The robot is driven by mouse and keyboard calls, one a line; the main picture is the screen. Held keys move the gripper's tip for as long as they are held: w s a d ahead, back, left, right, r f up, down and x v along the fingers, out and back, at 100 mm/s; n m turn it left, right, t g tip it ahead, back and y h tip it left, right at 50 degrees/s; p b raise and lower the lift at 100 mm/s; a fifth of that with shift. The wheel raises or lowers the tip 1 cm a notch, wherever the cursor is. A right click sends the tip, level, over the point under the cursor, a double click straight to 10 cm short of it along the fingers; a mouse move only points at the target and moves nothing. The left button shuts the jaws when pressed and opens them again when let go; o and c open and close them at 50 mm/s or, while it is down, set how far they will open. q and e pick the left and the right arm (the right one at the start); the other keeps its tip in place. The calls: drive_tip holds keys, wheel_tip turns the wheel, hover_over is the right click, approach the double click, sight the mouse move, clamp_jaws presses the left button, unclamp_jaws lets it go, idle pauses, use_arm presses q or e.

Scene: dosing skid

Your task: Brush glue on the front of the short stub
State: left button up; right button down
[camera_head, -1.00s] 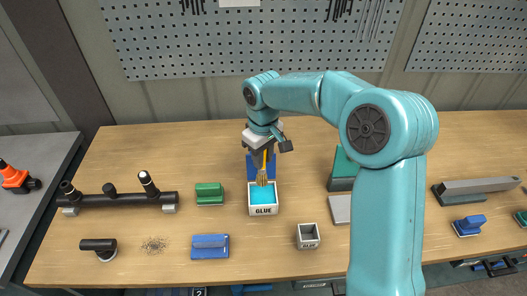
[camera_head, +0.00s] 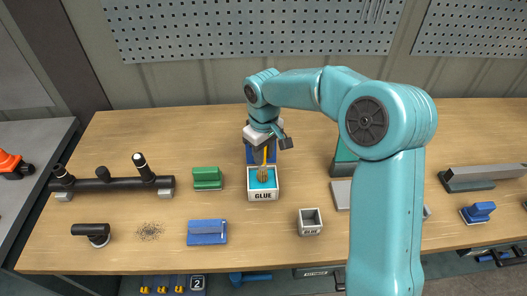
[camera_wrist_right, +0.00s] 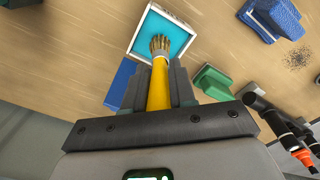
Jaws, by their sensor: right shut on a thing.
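My right gripper (camera_head: 264,147) is shut on a glue brush (camera_wrist_right: 159,76) with a yellow handle and brown bristles. The bristles are at the blue glue inside the white tray labelled GLUE (camera_head: 263,196); the wrist view cannot settle how deep they are. The black pipe (camera_head: 113,184) lies on supports at the left of the bench. It carries several upright stubs: a short plain black stub (camera_head: 103,173) in the middle and taller ones at either side, the right one (camera_head: 141,163) with a white band. My left gripper is not in view.
A green block (camera_head: 207,178) stands between the pipe and the tray, and a blue block (camera_head: 207,232) in front. A black elbow fitting (camera_head: 91,231) lies near dark crumbs (camera_head: 149,231). A small grey box (camera_head: 310,221) stands right of the tray.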

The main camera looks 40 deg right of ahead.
drive_tip(key=shift+f+b, duration=0.35)
drive_tip(key=shift+f, duration=0.25)
idle(1.6)
wheel_tip(320, 180, up, 6)
drive_tip(key=p, duration=0.4)
drive_tip(key=shift+w+f+p, duration=0.1)
drive_tip(key=shift+f+p, duration=0.05)
drive_tip(key=shift+p, duration=0.15)
drive_tip(key=shift+r+p, duration=0.55)
drive_tip(key=shift+r, duration=0.2)
drive_tip(key=shift+f, duration=0.1)
